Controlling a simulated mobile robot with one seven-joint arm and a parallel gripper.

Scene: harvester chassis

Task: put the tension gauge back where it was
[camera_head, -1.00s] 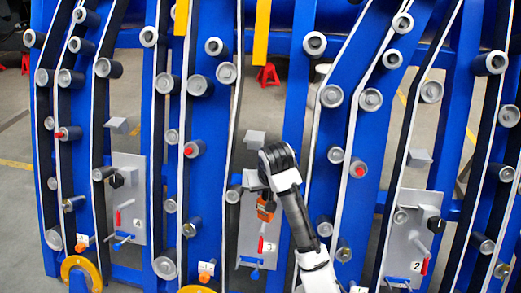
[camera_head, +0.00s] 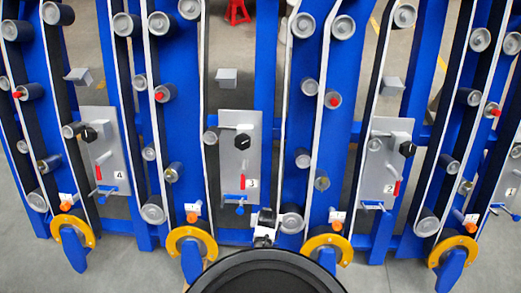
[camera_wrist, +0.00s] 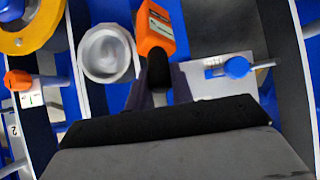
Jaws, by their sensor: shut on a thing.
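The tension gauge (camera_wrist: 155,28) is an orange device with a small display and a dark handle, at the top middle of the wrist view. My gripper (camera_wrist: 158,82) is shut on its dark handle, with a finger on each side. In the head view my gripper (camera_head: 264,228) is low in front of the blue frame, below panel 3 (camera_head: 240,160). The gauge cannot be made out in the head view; my arm hides part of that area.
A grey roller (camera_wrist: 107,52) is close left of the gauge in the wrist view. A blue knob (camera_wrist: 237,67) is to its right. Yellow rings (camera_head: 192,240) stick out along the frame's bottom. Rollers and white-edged belts line the blue uprights.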

